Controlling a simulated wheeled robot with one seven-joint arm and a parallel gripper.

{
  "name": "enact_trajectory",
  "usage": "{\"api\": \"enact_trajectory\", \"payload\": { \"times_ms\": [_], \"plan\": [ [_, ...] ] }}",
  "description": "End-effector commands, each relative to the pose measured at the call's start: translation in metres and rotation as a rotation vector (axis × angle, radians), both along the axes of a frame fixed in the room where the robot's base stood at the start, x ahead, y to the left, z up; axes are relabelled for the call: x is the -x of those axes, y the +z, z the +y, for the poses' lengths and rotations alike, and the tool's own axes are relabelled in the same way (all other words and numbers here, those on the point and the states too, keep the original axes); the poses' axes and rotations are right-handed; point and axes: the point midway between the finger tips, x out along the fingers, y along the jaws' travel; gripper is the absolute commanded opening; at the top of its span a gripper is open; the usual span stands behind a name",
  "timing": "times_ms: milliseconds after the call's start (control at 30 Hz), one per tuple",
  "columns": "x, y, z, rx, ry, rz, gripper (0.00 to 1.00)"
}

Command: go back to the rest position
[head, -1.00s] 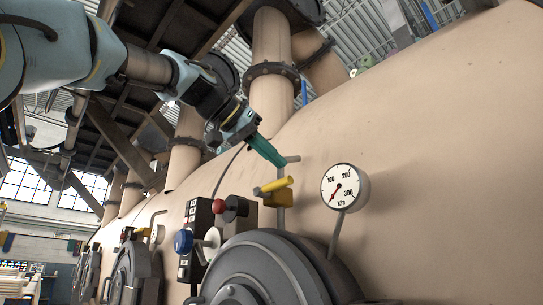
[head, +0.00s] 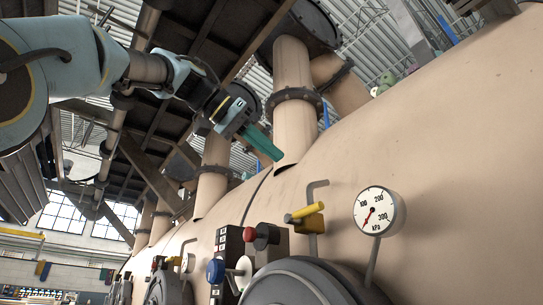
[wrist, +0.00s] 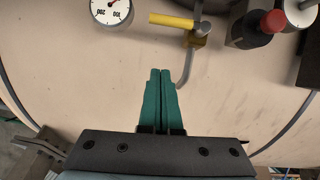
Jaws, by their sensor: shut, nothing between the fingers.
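My gripper (head: 277,156) has green fingers that are shut with nothing between them. It hangs in front of the beige vessel (head: 440,130), above and left of the yellow valve handle (head: 305,212), and touches nothing that I can see. In the wrist view my gripper (wrist: 161,72) shows its two fingers side by side, pointing toward the vessel wall. The yellow handle (wrist: 172,20) lies beyond the fingertips there, on its bent grey pipe.
A pressure gauge (head: 378,211) stands right of the valve. A red knob (head: 262,232) and a blue knob (head: 215,271) sit lower left, by the round dark door (head: 310,285). Thick flanged pipes (head: 293,100) rise behind my gripper. Dark beams hang overhead.

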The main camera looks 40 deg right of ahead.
Motion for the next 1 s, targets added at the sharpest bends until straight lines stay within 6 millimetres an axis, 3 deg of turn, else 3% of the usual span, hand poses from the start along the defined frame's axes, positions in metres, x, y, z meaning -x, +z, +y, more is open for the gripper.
{"api": "enact_trajectory", "payload": {
  "times_ms": [333, 467, 567, 733, 867, 1000],
  "plan": [
    [-0.001, -0.001, 0.000, -0.001, 0.002, 0.001, 0.00],
    [-0.021, -0.015, -0.005, -0.026, 0.052, 0.028, 0.00],
    [-0.061, -0.047, -0.008, -0.076, 0.151, 0.077, 0.00],
    [-0.148, -0.131, 0.004, -0.191, 0.387, 0.182, 0.00],
    [-0.204, -0.202, 0.033, -0.280, 0.563, 0.252, 0.00],
    [-0.249, -0.282, 0.080, -0.378, 0.740, 0.320, 0.00]
  ]
}}
